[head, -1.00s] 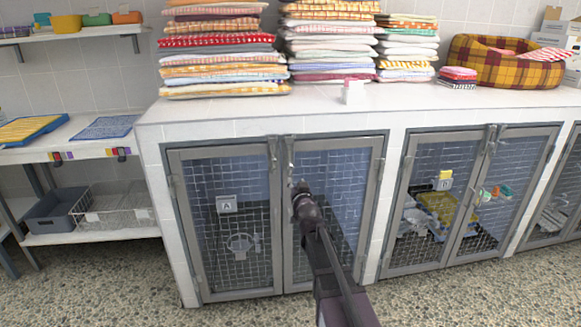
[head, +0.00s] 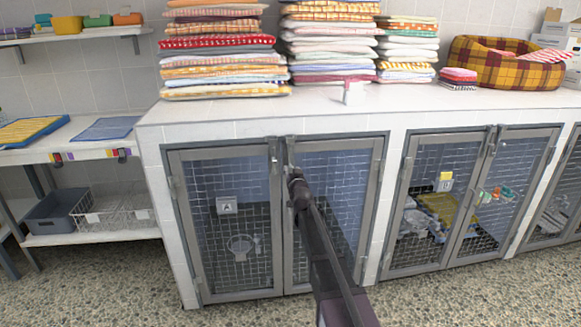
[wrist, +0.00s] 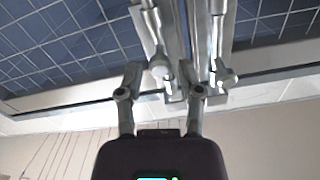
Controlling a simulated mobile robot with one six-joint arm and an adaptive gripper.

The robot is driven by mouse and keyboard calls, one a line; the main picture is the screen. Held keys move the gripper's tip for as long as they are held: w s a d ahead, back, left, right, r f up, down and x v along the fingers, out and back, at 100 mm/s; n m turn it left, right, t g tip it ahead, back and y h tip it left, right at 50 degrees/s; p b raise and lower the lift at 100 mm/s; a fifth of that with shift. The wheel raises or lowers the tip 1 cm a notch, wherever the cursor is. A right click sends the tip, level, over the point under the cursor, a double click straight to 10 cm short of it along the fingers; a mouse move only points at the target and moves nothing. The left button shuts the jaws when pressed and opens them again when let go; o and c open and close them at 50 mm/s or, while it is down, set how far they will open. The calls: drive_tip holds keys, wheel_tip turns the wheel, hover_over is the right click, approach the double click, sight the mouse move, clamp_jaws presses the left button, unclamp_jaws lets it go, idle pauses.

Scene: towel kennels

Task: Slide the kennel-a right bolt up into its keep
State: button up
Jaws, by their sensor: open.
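Kennel A's left door (head: 187,240) and right door (head: 375,210) are closed wire-mesh doors with grey frames. Near the top of their meeting edges are a left bolt (head: 273,152) and a right bolt (head: 290,150). My gripper (head: 296,172) is in front of the right door, just below its bolt. In the wrist view, my gripper (wrist: 162,80) is open, and a metal bolt knob (wrist: 160,69) shows between its fingers. Contact cannot be told. A second bolt knob (wrist: 221,77) is outside the fingers, to the right.
The white counter (head: 220,115) overhangs the doors and carries towel stacks (head: 222,55) and a plaid pet bed (head: 500,65). Another kennel (head: 440,240) stands to the right. A shelf unit (head: 90,238) with baskets is at the left. The speckled floor (head: 110,285) in front is clear.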

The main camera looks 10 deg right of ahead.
sight(290, 164)
drive_tip(key=shift+w, duration=2.05)
clamp_jaws()
